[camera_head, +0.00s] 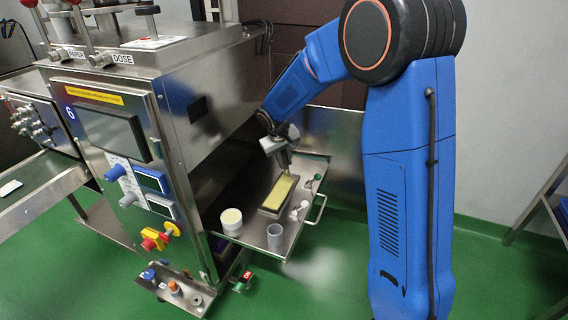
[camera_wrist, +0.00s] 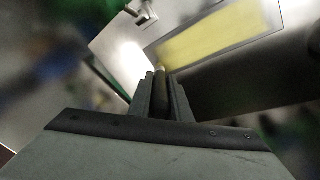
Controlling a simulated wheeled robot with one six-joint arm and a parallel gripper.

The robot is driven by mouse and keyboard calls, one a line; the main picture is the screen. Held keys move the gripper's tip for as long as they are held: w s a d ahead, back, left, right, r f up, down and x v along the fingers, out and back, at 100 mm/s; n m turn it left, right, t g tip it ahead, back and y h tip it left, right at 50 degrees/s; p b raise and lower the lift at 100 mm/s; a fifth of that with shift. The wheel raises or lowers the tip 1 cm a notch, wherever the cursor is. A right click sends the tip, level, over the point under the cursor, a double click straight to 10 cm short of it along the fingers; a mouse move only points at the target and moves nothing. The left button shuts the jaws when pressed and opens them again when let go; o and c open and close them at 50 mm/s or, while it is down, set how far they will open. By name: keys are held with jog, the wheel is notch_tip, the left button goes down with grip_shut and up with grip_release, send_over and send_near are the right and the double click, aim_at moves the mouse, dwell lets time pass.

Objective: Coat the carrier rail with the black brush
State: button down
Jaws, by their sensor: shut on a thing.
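My gripper (camera_head: 286,160) points down over the metal side shelf and is shut on a slim dark stick, which I take to be the black brush. In the wrist view the brush (camera_wrist: 161,98) stands between the two fingers (camera_wrist: 162,95), with a pale yellowish end beyond them. Its bristles cannot be made out. Just below the gripper is a shallow dark-rimmed tray (camera_head: 262,211) with a yellow surface (camera_head: 279,192); the yellow also shows in the wrist view (camera_wrist: 210,42). I cannot tell whether the brush touches it. I cannot clearly identify the carrier rail.
A white tub with a cream top (camera_head: 231,220) and a grey cup (camera_head: 275,238) stand on the shelf (camera_head: 245,238) left and front of the tray. Small items (camera_head: 300,208) lie to its right, near the shelf handle (camera_head: 318,210). The steel machine (camera_head: 140,130) stands close on the left.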

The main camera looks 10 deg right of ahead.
jog(key=shift+w+d+r, duration=0.1)
jog(key=shift+w+r, duration=0.05)
jog(key=shift+r, duration=3.9)
jog(key=s+r, duration=0.4)
jog(key=s, duration=0.1)
jog(key=shift+w+a+f, duration=0.1)
jog(key=shift+a+f, duration=0.05)
jog(key=shift+f, duration=1.1)
jog(key=shift+w+a+f, duration=0.1)
jog(key=shift+f, duration=1.15)
jog(key=shift+w+r, duration=0.1)
jog(key=shift+w, duration=0.05)
